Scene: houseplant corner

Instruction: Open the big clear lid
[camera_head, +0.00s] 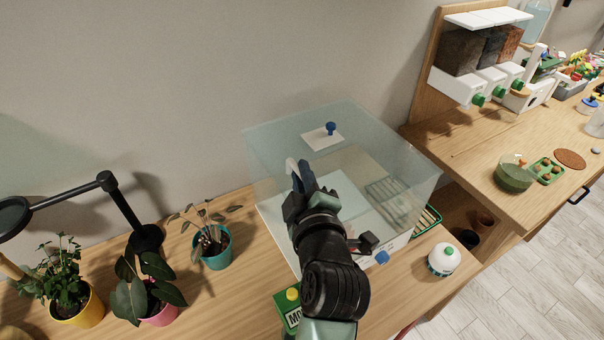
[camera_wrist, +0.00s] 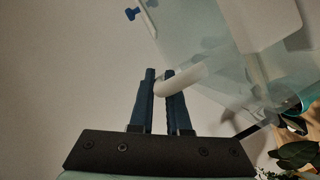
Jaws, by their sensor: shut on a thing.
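The big clear lid (camera_head: 285,125) tops a large see-through box (camera_head: 405,185) on the wooden table. A blue knob (camera_head: 331,128) sits on a white plate in the clear panel. My gripper (camera_head: 303,175) is at the near left side of the box, its blue fingers pointing up and away. In the wrist view my gripper (camera_wrist: 162,88) is shut on a white rounded handle (camera_wrist: 184,79) beside the clear panel (camera_wrist: 215,45). My arm hides part of the box front. I cannot tell how far the lid is tilted.
Left of the box stand potted plants in teal (camera_head: 217,256), pink and yellow pots and a black lamp (camera_head: 146,238). A wall is behind; a wooden counter (camera_head: 450,160) is at right.

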